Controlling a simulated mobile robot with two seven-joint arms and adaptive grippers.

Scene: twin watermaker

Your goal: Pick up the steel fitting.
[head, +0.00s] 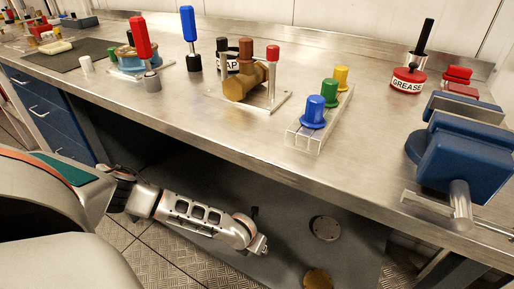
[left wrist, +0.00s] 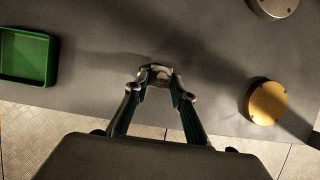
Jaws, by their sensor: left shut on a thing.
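The steel fitting (left wrist: 157,72) shows in the left wrist view as a small grey metal piece between the tips of my left gripper (left wrist: 158,84). The two fingers are closed on it from both sides and cover part of it. In the head view my left gripper (head: 261,245) is at the end of my left arm, low under the front of the bench. The fitting cannot be clearly told apart from the fingertips there. I cannot tell how far it is from the grey surface below. My right gripper is not in view.
A brass disc (left wrist: 268,102) and a steel disc (left wrist: 272,5) are to the right of the gripper; a green tray (left wrist: 28,58) is left. Above is the metal bench (head: 215,125) with valves, colored knobs and a blue vise (head: 462,160). Blue drawers (head: 48,115) stand left.

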